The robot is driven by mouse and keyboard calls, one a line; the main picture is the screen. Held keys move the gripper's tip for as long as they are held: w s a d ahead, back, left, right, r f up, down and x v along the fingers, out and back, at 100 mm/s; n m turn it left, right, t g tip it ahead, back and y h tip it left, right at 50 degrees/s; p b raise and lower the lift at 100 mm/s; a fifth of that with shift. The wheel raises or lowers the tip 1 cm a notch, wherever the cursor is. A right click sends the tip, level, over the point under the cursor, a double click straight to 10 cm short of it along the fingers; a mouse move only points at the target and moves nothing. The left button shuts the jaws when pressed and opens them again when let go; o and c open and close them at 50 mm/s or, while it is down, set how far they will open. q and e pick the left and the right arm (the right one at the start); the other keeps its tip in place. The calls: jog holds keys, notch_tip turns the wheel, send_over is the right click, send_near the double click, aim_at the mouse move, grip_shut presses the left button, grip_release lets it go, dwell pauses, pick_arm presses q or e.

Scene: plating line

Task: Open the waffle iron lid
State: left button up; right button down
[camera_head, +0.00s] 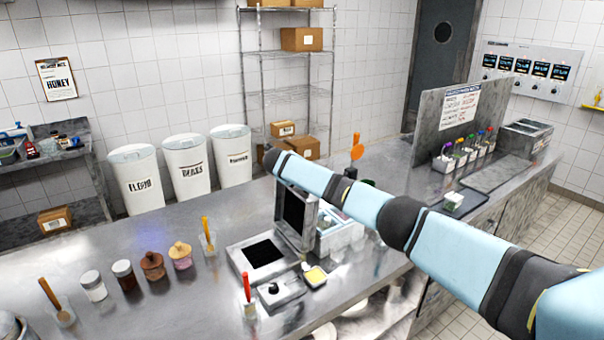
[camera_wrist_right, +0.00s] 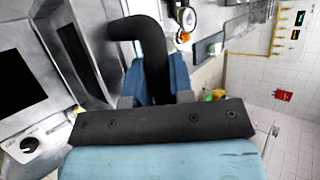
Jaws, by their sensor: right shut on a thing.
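The waffle iron (camera_head: 263,253) stands on the steel counter with its dark lower plate bare. Its lid (camera_head: 297,215) is raised and stands about upright at the right side of the base. The lid also shows in the right wrist view (camera_wrist_right: 72,50), with the lower plate to its left. My right arm reaches across from the right, its far end above the lid in the head view. In the right wrist view my right gripper (camera_wrist_right: 155,99) is shut on the black bent lid handle (camera_wrist_right: 148,45). The fingertips are mostly hidden. My left gripper is out of view.
A control box with a knob (camera_head: 280,290) and a small yellow-filled dish (camera_head: 315,277) sit in front of the iron. Several jars, including a white one (camera_head: 93,287), stand to its left. A blue-and-white container (camera_head: 340,238) is close behind the lid. An upright metal panel (camera_head: 425,130) stands farther right.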

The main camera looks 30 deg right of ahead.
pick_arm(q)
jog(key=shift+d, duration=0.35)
pick_arm(e)
jog(key=shift+d+f, duration=0.1)
jog(key=shift+d, duration=0.1)
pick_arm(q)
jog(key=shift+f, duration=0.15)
pick_arm(e)
jog(key=c, duration=1.1)
grip_release()
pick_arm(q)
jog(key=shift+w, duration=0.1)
pick_arm(e)
jog(key=shift+o, duration=0.4)
pick_arm(q)
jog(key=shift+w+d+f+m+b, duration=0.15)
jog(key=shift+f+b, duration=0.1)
jog(key=shift+b, duration=0.3)
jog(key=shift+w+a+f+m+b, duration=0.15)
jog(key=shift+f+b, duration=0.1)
jog(key=shift+b, duration=0.3)
pick_arm(e)
jog(key=v, duration=1.3)
jog(key=shift+a+r, duration=0.25)
jog(key=shift+a, duration=0.05)
